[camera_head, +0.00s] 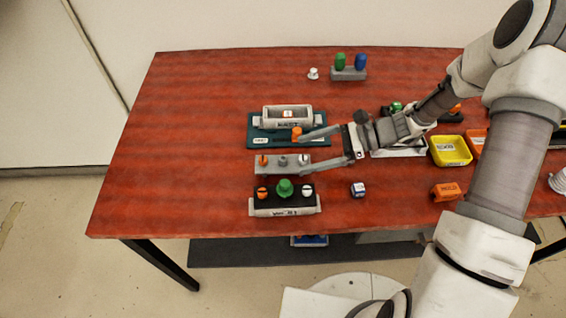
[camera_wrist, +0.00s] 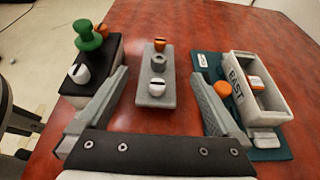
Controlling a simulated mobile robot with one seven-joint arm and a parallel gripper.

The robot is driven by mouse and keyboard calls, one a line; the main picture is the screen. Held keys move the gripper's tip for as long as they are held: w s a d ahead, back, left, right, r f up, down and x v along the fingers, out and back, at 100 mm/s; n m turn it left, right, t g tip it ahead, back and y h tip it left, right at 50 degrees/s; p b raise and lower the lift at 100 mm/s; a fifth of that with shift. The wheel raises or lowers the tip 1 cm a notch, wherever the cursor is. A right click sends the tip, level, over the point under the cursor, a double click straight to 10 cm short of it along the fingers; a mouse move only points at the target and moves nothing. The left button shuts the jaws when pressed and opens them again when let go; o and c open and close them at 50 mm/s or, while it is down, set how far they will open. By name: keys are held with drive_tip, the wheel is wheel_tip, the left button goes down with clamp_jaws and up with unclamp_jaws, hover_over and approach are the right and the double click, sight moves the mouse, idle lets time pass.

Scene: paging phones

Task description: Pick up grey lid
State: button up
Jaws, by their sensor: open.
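The grey lid (camera_head: 283,161) is a small round cap in the middle of a light grey holder (camera_head: 262,171), between an orange lid and a white lid. In the wrist view the grey lid (camera_wrist: 158,63) shows a dark slot on top. The white lid (camera_wrist: 157,87) is nearer to me and the orange lid (camera_wrist: 159,45) is farther. My gripper (camera_head: 308,152) is open, with its fingers spread above and on either side of the holder. In the wrist view my gripper (camera_wrist: 159,77) has nothing between its fingers touching them.
The table's left side is clear.

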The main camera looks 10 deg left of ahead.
sight(283, 158)
drive_tip(key=shift+x, duration=3.6)
drive_tip(key=shift+s, duration=0.15)
drive_tip(key=c, duration=1.4)
drive_tip(key=shift+c, duration=0.2)
drive_tip(key=shift+d+r, duration=0.1)
